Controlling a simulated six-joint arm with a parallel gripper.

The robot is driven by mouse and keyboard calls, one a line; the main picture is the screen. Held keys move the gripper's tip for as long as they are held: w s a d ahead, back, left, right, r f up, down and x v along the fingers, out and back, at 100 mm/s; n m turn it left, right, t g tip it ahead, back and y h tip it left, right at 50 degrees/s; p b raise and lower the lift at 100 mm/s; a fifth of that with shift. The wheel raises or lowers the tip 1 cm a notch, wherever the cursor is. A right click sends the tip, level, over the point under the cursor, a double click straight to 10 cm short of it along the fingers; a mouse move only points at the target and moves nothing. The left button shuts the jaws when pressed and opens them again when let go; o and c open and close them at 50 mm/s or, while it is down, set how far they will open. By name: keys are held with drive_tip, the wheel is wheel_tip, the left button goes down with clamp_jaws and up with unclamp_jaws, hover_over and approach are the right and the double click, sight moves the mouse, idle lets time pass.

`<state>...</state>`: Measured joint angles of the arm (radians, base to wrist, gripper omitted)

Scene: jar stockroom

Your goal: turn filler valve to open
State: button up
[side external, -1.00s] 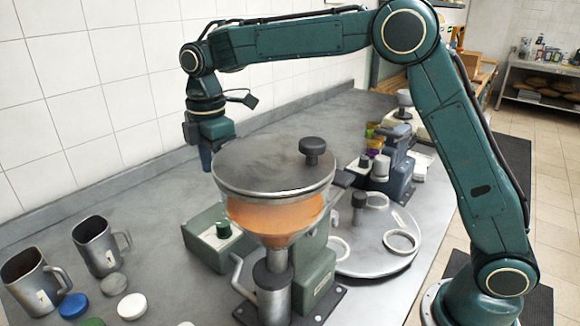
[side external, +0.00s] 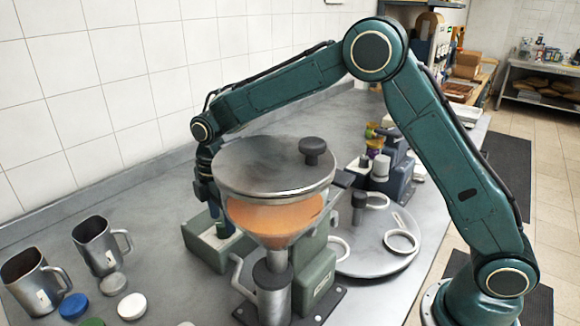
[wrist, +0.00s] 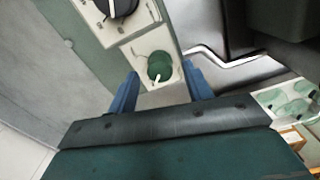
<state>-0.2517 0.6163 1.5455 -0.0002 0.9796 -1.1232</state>
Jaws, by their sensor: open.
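A green round knob (wrist: 160,66) sits on a white plate on a green control box (side external: 203,245). Its white pointer mark points down in the wrist view. My gripper (wrist: 162,88) is open, its two blue fingers apart on either side of and just below the knob in that view, with nothing between the tips. In the side view my gripper is low over the box, partly hidden behind the filler hopper (side external: 270,212), which holds orange contents under a grey lid (side external: 262,165). Whether the fingers touch the knob cannot be told. No label shows which control is the filler valve.
A black knob (wrist: 122,6) with a white pointer is on the same box. A bent grey lever (side external: 238,272) hangs by the filler. Two metal mugs (side external: 97,245) and loose lids (side external: 131,306) are at left. A round turntable (side external: 372,258) with rings is at right.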

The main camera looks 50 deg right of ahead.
drive_tip(key=shift+f, duration=0.8)
drive_tip(key=c, duration=1)
drive_tip(key=shift+o, duration=0.2)
